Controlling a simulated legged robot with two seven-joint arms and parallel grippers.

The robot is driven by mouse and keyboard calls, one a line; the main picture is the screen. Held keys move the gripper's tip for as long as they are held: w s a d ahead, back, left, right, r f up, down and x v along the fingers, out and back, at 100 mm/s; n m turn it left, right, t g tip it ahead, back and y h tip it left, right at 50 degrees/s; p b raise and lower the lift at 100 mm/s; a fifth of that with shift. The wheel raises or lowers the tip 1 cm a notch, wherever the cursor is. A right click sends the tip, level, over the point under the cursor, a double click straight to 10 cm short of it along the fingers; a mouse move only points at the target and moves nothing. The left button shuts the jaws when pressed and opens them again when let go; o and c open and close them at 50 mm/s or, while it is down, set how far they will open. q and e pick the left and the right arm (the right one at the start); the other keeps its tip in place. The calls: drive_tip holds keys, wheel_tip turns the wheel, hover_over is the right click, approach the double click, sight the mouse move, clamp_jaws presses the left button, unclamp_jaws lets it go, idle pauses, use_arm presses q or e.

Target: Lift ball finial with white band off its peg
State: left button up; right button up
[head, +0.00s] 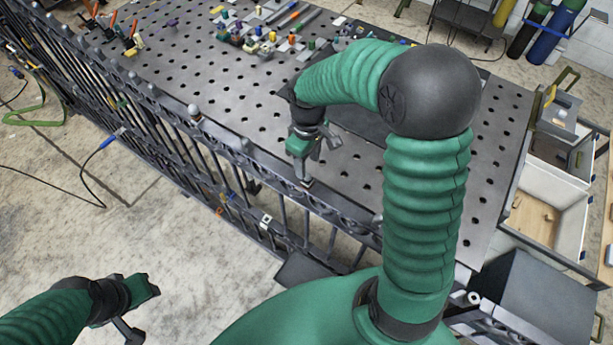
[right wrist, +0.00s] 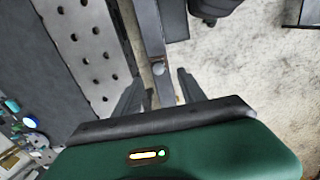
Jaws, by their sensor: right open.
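A small grey ball finial with a pale band (head: 195,112) stands on the top rail of the dark gate (head: 228,147), left of my right gripper. My right gripper (head: 304,180) points down over the gate's rail, open and empty. In the right wrist view a small pale round piece (right wrist: 158,68) sits on the rail between the open fingers (right wrist: 160,80). I cannot tell whether it carries a white band or is a bare peg. My left gripper (head: 143,308) is open and empty at the lower left, over the floor, away from the gate.
The perforated metal table (head: 190,65) lies behind the gate. Several small coloured parts and tools (head: 250,40) stand at its far side. White bins (head: 548,215) stand at the right. The concrete floor (head: 60,210) left of the gate has loose cables.

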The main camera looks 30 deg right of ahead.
sight(307, 174)
drive_tip(key=f+p, duration=0.1)
drive_tip(key=f, duration=0.4)
drive_tip(key=f+p, duration=0.1)
drive_tip(key=f, duration=0.1)
drive_tip(key=shift+w+d+f+p, duration=0.15)
drive_tip(key=shift+w+f+p, duration=0.05)
drive_tip(key=shift+w+p, duration=0.15)
drive_tip(key=shift+f, duration=0.15)
drive_tip(key=shift+s+a, duration=0.1)
drive_tip(key=shift+a, duration=0.1)
drive_tip(key=shift+c, duration=0.5)
drive_tip(key=shift+c, duration=1.1)
drive_tip(key=shift+d, duration=0.2)
clamp_jaws()
